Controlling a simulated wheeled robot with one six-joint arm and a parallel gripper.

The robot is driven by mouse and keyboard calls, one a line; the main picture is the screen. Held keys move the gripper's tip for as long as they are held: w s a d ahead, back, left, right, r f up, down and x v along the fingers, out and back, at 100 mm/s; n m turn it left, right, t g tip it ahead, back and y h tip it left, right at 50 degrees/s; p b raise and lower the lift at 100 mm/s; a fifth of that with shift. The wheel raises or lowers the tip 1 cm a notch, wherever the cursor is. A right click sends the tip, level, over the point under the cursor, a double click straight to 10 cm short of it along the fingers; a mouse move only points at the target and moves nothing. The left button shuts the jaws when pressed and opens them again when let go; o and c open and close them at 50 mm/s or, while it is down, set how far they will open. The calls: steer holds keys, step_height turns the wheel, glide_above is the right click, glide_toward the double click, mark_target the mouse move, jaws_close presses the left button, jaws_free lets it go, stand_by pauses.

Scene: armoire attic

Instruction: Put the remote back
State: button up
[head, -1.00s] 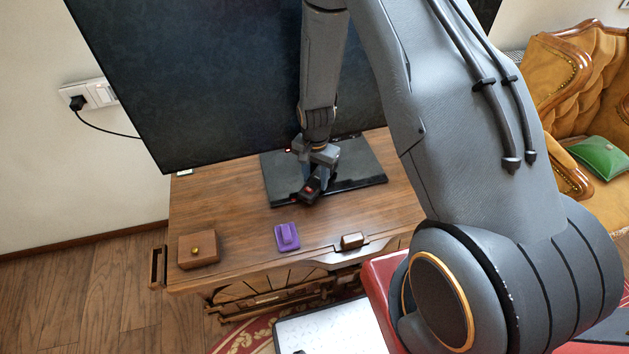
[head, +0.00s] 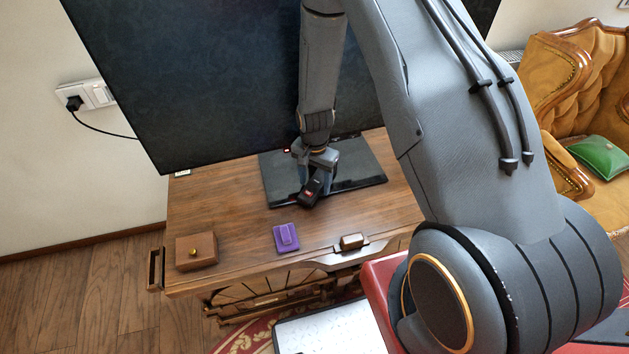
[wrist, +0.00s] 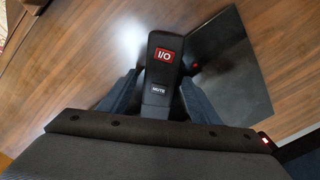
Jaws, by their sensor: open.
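The remote (head: 309,194) is black with a red patch, at the front edge of the TV's dark base. In the wrist view the remote (wrist: 161,62) shows a red "I/O" button and "MUTE" and lies between my two fingers. My gripper (head: 314,180) points down at it and is open. In the wrist view my gripper (wrist: 162,95) has one finger on each side of the remote. I cannot tell whether the remote rests on a surface. A purple holder-like block (head: 286,238) stands on the wooden cabinet (head: 235,215), left and nearer.
The large TV (head: 210,80) stands behind, on its dark base (head: 360,165). A brown box (head: 196,251) with a gold knob is at the cabinet's left front. A metal handle (head: 352,242) sits at the front edge. The cabinet top left of the TV base is clear.

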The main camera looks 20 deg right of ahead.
mark_target(315, 184)
step_height(315, 184, up, 12)
steer(key=b, duration=0.2)
steer(key=s+d+r+n, duration=0.2)
steer(key=s+r+n, duration=0.7)
steer(key=s+r, duration=0.6)
steer(key=shift+s+t, duration=0.3)
steer(key=shift+s, duration=0.95)
